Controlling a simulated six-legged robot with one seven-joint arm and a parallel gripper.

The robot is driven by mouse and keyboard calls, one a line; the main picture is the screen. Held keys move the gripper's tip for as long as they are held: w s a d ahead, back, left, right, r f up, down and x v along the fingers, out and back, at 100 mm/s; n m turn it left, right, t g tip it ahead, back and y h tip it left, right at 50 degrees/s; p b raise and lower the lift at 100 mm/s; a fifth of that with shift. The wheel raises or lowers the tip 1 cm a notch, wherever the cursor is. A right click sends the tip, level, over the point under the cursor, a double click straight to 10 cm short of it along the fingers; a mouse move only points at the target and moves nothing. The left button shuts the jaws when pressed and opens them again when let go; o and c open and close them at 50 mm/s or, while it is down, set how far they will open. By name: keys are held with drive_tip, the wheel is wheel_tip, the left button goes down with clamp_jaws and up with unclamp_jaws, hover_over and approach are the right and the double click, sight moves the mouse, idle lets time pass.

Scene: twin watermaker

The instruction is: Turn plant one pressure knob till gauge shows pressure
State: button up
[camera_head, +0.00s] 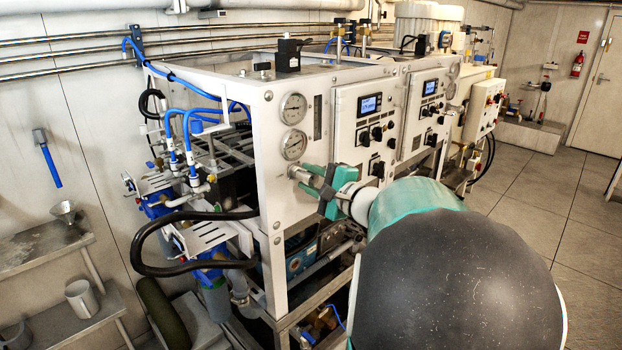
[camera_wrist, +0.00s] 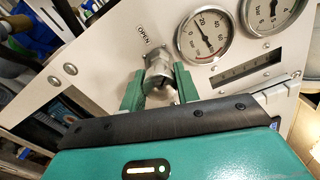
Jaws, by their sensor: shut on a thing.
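The plant one pressure knob (camera_wrist: 158,68) is a silver metal knob on the white front panel, below the word OPEN in the wrist view. My gripper (camera_wrist: 160,88) has its green fingers on both sides of the knob and is shut on it. In the head view my gripper (camera_head: 313,182) reaches the left panel from the right, and the knob (camera_head: 297,173) is partly hidden by the fingers. Two round gauges stand above the knob, the lower gauge (camera_head: 293,145) and the upper gauge (camera_head: 293,109). The nearer gauge (camera_wrist: 206,36) shows a dark needle; its exact reading is unclear.
The plant one control panel (camera_head: 345,105) with a lit screen and black knobs is right of the gauges. A second similar panel (camera_head: 412,125) stands further right. Blue and black hoses (camera_head: 190,215) hang at the left side. Open tiled floor (camera_head: 530,190) lies at right.

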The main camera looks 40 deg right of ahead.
drive_tip(key=m, duration=0.6)
drive_tip(key=shift+f+m, duration=0.1)
drive_tip(key=shift+m, duration=0.2)
drive_tip(key=m, duration=0.5)
idle(0.4)
drive_tip(key=o, duration=1)
drive_tip(key=shift+s, duration=0.1)
drive_tip(key=s, duration=1.3)
drive_tip(key=shift+s+d, duration=0.15)
drive_tip(key=shift+s, duration=0.2)
